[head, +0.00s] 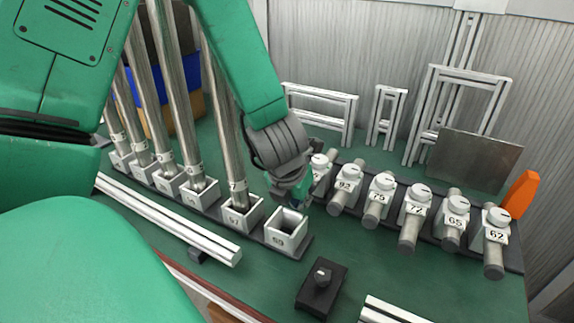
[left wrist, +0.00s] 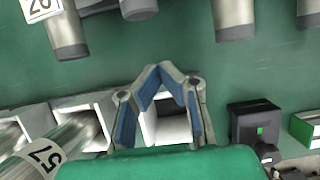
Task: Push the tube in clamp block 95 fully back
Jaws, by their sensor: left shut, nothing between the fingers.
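A row of white clamp blocks with round knobs holds short metal tubes lying front to back. Readable labels include 93 (head: 347,184), 75 (head: 380,195), 77 (head: 414,209), 65 (head: 455,220) and 62 (head: 495,234). The leftmost clamp block (head: 319,161) is partly hidden by my left gripper, and I cannot read its number or confirm which block is 95. My left gripper (head: 303,205) is shut and empty beside that end of the row, above the square sockets. In the left wrist view its fingertips (left wrist: 161,68) meet, apart from the tube ends (left wrist: 236,28). My right gripper is not in view.
An empty square socket (head: 287,227) stands below my left gripper. Several tall tubes (head: 228,160) stand upright in sockets to its left. Green table (head: 365,265) between is clear.

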